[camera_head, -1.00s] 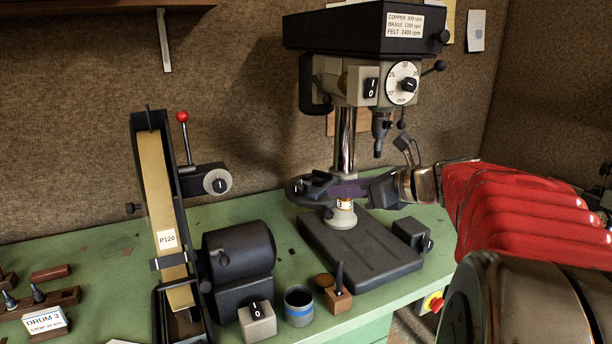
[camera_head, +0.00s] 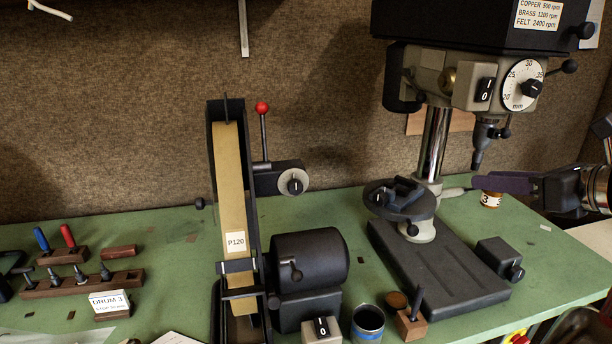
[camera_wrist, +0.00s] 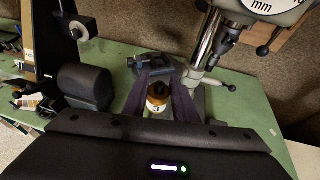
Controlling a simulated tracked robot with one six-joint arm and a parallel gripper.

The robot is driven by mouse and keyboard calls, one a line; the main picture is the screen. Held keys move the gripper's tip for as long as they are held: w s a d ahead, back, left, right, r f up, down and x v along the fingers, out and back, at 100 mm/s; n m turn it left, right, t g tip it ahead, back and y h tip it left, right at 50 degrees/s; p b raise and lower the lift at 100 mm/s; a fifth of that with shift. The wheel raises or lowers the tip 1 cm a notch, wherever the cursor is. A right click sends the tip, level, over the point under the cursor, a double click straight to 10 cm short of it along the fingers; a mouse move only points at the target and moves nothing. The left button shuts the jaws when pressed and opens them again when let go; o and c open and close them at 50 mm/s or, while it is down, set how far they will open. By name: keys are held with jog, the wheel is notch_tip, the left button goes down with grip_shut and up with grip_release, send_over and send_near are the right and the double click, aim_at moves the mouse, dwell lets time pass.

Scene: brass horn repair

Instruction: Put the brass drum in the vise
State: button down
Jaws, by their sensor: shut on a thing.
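The brass drum (camera_head: 491,200), a small cylinder with a white label reading 3, is between the tips of my gripper (camera_head: 492,184) at the right of the head view. In the wrist view the drum (camera_wrist: 157,97) sits between the two dark fingers, which are shut on it. The vise (camera_head: 397,193) is a small dark vise on the round drill press table, left of my gripper and apart from the drum. The vise also shows in the wrist view (camera_wrist: 150,64), beyond the drum. Its jaw gap is too small to make out.
The drill press column (camera_head: 435,145) stands behind the vise, with its chuck (camera_head: 480,145) above. A belt sander (camera_head: 235,200) is left. A blue-banded cup (camera_head: 367,322) and wooden block (camera_head: 410,322) are in front. Green bench (camera_head: 560,260) at right is mostly clear.

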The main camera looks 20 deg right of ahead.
jog(key=w+f+t, duration=0.1)
jog(key=w, duration=0.6)
jog(key=w+a+f+t, duration=0.1)
jog(key=w+f, duration=0.1)
jog(key=w, duration=0.5)
jog(key=w+a+f+t, duration=0.1)
jog(key=w, duration=0.6)
jog(key=shift+w+a+f+t, duration=0.2)
jog(key=shift+w+f+t, duration=0.05)
jog(key=shift+w+t, duration=0.1)
jog(key=shift+f, duration=0.2)
jog(key=shift+w+f, duration=0.25)
jog(key=shift+f, duration=0.55)
jog(key=shift+w+f, duration=0.25)
jog(key=shift+f, duration=0.5)
jog(key=shift+w+a+r+y, duration=0.1)
jog(key=shift+r+y, duration=0.05)
jog(key=shift+y, duration=0.15)
jog(key=shift+w+r+g, duration=0.1)
jog(key=shift+w+g, duration=0.2)
jog(key=shift+g, duration=0.6)
jog(key=shift+w+g, duration=0.3)
jog(key=shift+g, duration=0.55)
